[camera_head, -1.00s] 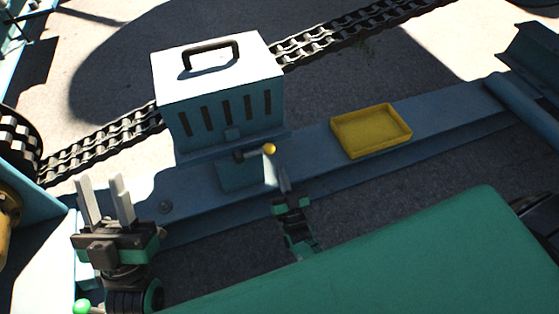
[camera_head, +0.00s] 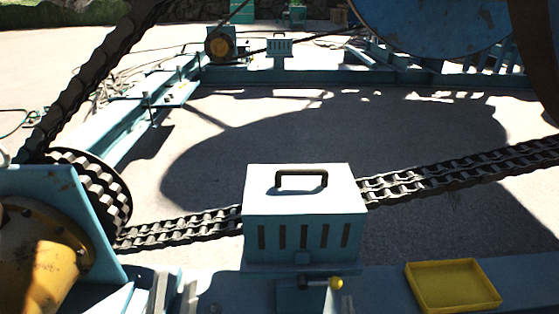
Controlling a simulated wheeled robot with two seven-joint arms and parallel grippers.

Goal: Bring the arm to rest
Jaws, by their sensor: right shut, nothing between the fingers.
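The two pale fingertips of my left gripper (camera_head: 173,294) rise at the bottom edge, left of the vented box. They stand apart with nothing seen between them; the rest of that gripper is below the picture. A small grey tip of my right gripper (camera_head: 347,304) shows at the bottom edge, just below the yellow knob (camera_head: 336,283) of the lever. It is shut and empty, with most of it out of view.
The light-blue vented box (camera_head: 303,215) with a black handle stands on the blue beam (camera_head: 385,290). A yellow tray (camera_head: 452,286) lies to its right. A heavy chain (camera_head: 190,227) runs behind the box. A yellow motor (camera_head: 40,265) and a sprocket (camera_head: 95,190) are at left.

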